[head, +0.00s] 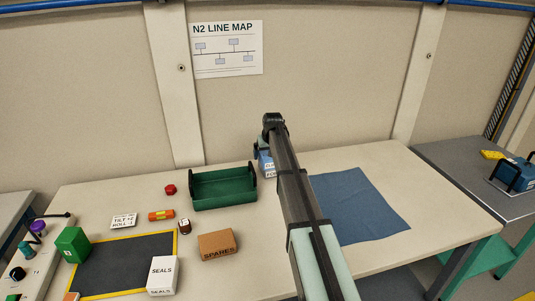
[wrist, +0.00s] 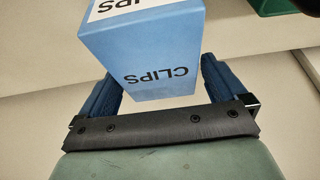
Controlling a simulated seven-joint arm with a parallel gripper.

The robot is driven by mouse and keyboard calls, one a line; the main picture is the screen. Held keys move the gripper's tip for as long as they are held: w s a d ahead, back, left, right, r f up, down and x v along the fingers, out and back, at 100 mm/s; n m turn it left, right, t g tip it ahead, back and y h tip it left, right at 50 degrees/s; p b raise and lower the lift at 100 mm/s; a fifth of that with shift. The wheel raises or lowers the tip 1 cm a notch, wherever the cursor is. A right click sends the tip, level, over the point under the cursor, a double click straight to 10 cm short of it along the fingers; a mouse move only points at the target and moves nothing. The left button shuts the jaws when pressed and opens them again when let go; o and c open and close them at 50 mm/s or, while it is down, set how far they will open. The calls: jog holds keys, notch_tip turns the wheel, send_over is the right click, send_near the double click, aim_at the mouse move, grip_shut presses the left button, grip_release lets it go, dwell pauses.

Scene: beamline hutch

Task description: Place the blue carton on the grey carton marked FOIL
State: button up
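The blue carton (wrist: 155,55), marked CLIPS with a white label on top, fills the middle of the wrist view. In the head view it (head: 264,161) shows partly, just right of the green tray, with my arm covering its right side. My gripper (wrist: 160,85) has one blue finger along each side of it; both fingertips meet its edges, so it looks shut on the carton.
The green tray (head: 224,203) stands left of the carton. A brown SPARES carton (head: 217,245), white SEALS carton (head: 162,275) and green box (head: 72,244) stand further left and nearer. A flat blue cloth (head: 360,205) lies at right, otherwise bare.

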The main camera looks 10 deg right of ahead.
jog(key=v, duration=1.2)
jog(key=shift+r, duration=0.2)
